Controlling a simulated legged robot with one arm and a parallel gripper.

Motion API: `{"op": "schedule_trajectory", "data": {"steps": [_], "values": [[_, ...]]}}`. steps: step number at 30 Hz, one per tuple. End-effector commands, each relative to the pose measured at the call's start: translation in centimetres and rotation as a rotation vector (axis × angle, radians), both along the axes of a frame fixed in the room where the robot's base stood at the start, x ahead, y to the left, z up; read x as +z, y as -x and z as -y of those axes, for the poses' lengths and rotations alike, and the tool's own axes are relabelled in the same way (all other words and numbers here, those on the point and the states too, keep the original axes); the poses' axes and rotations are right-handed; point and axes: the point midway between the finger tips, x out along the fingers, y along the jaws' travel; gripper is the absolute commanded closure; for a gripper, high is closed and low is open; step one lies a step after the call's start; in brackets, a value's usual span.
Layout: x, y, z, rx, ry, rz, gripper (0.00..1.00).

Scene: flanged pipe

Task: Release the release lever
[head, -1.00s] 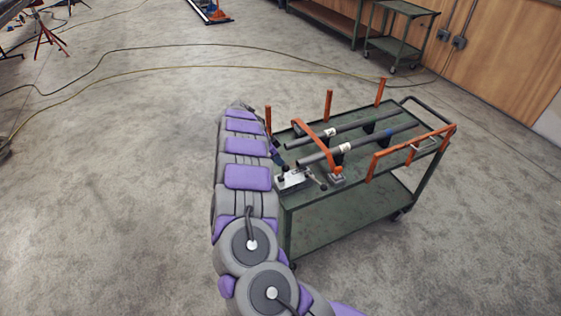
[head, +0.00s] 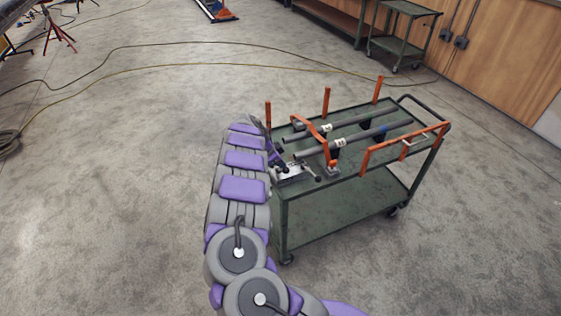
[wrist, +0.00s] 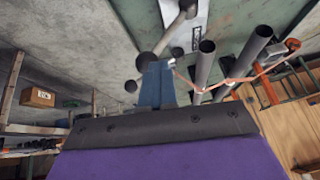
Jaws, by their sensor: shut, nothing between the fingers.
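A silver bracket (head: 292,175) with a lever and dark ball knobs sits on the near left corner of the green cart; this appears to hold the release lever. In the wrist view, the grey lever rod with its ball knob (wrist: 147,61) lies just beyond my gripper (wrist: 157,72). The blue fingers are together with nothing between them, and their tips overlap the knob in view. I cannot tell if they touch it. A bent orange bar (head: 313,128) crosses over two grey pipes (head: 345,146), tilted up at its far end. My arm hides part of the bracket in the head view.
The green cart (head: 345,205) carries upright orange posts (head: 326,101) along its far side and an orange rail (head: 403,147) along its near side. Open concrete floor surrounds it. A cable (head: 150,70) crosses the floor behind. Another cart (head: 405,45) stands by the wall.

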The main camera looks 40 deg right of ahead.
Motion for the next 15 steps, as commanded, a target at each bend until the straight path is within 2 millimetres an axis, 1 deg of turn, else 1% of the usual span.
{"op": "schedule_trajectory", "data": {"steps": [1,15], "values": [[-0.39,0.47,0.01,-0.008,-0.005,-0.012,1.0],[-1.15,1.02,0.0,-0.017,-0.014,-0.024,1.0]]}}
